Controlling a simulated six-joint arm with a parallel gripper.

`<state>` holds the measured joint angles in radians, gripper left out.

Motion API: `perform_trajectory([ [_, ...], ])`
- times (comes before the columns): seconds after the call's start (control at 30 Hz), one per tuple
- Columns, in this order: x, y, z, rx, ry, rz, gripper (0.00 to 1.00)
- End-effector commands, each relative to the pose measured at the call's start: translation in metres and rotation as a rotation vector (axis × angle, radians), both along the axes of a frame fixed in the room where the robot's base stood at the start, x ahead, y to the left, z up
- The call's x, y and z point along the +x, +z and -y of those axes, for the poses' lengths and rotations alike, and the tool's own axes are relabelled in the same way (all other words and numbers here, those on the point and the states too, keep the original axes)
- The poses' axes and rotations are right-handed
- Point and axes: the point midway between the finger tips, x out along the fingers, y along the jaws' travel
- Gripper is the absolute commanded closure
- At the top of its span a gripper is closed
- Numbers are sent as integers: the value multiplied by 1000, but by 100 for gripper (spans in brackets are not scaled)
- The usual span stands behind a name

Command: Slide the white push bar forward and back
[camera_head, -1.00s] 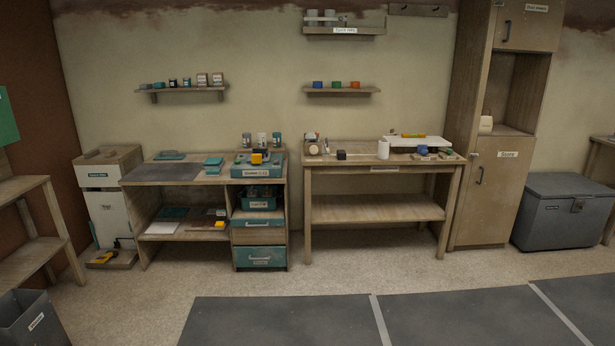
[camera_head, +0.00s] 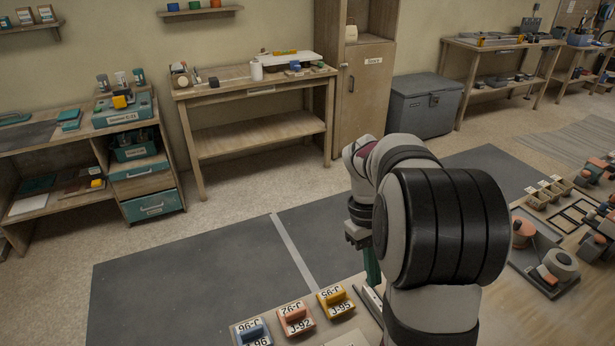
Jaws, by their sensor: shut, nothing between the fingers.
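My arm rises at the right of the middle in the head view. My gripper (camera_head: 357,236) is partly in view at its far end, dark and pointing down, shut with nothing held. The arm's thick black-banded link hides part of it and part of the near bench. A green upright piece (camera_head: 372,266) shows just below the gripper; I cannot tell whether they touch. I cannot make out a white push bar on the near bench; it may be behind the arm or out of the picture.
On the near wooden bench (camera_head: 345,328) stand blue (camera_head: 252,331), orange (camera_head: 295,318) and yellow (camera_head: 335,300) labelled blocks. To the right are a dark-based device (camera_head: 541,262) and a compartment tray (camera_head: 548,193). Open floor with dark mats (camera_head: 190,270) lies beyond, then a back workbench (camera_head: 255,140).

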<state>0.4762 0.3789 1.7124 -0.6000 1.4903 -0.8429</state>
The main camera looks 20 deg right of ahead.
Motion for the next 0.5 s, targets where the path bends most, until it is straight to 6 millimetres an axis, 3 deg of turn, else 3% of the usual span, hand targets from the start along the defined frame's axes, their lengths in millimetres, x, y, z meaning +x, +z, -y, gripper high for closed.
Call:
perform_trajectory([
  [0.03,4,-20,35,7,38,-42,100],
  [0.1,5,-41,74,18,106,-88,100],
  [0.2,1,-61,106,32,164,-127,100],
  [0.37,-4,-77,115,39,185,-139,100],
  [0.5,-14,-102,116,40,185,-139,100],
])
